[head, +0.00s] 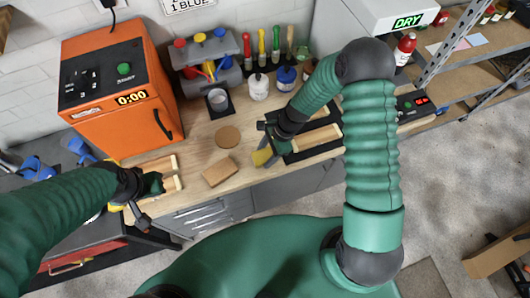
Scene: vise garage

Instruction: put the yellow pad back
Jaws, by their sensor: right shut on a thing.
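The yellow pad (262,157) shows at the tips of my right gripper (269,148), which is shut on it. The pad is tilted, and the gripper hides part of it. It is over the workbench, left of a black tray-like holder (300,155) with light wooden bars. I cannot tell whether it touches the bench. My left gripper (137,190) is at the bench's left end, beside light wooden bars (160,164).
A tan block (220,172) and a round cork-coloured disc (228,137) lie on the wooden bench (196,145). An orange machine (118,85) stands at the back left. A grey tool caddy (207,60), jars and coloured-handled tools line the back.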

